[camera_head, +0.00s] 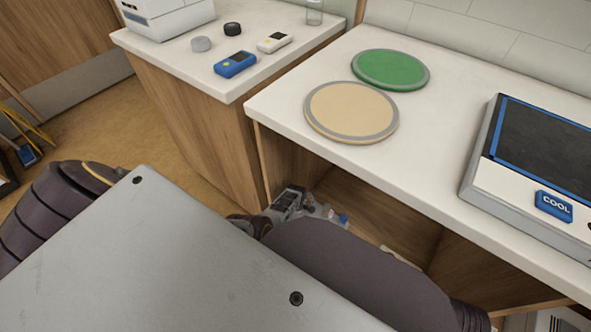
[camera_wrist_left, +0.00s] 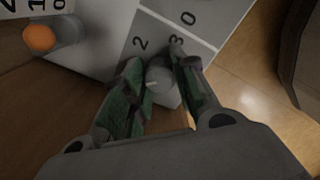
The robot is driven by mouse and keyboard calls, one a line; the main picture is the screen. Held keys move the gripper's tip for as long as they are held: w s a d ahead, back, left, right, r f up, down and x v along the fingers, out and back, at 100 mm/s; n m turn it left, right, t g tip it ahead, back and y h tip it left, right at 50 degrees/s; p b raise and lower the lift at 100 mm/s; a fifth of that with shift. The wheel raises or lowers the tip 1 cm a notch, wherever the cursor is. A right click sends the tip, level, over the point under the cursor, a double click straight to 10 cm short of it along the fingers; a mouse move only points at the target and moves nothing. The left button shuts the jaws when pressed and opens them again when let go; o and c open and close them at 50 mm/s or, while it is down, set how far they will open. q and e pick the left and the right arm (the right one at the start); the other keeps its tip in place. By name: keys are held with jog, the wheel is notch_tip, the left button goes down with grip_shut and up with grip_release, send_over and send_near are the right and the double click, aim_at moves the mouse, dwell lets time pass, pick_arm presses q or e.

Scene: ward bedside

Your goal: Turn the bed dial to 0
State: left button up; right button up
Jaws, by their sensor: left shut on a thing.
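In the left wrist view the dial is a grey round knob (camera_wrist_left: 160,76) on a pale panel (camera_wrist_left: 205,30). The numbers 2, 3 and 0 are printed beyond it. My left gripper (camera_wrist_left: 161,80) is shut on the knob, one green-padded finger on each side. A small pale mark shows on the knob, but which number it faces is unclear. In the head view a gripper, seemingly my left one (camera_head: 296,200), reaches into the open space under the counter, beside small pale parts with a blue knob (camera_head: 343,218). The dial itself cannot be made out there. My right gripper is not seen.
An orange knob (camera_wrist_left: 40,38) with its own numbers stands beside the dial. The white counter (camera_head: 290,108) overhangs the space, with a beige disc (camera_head: 351,110), a green disc (camera_head: 391,69) and a device marked COOL (camera_head: 553,206) on top. A wooden cabinet (camera_head: 190,120) stands left.

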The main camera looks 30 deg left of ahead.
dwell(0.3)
pick_arm(q)
jog(key=o, duration=1.1)
jog(key=shift+c, duration=0.2)
jog(key=shift+m, duration=0.4)
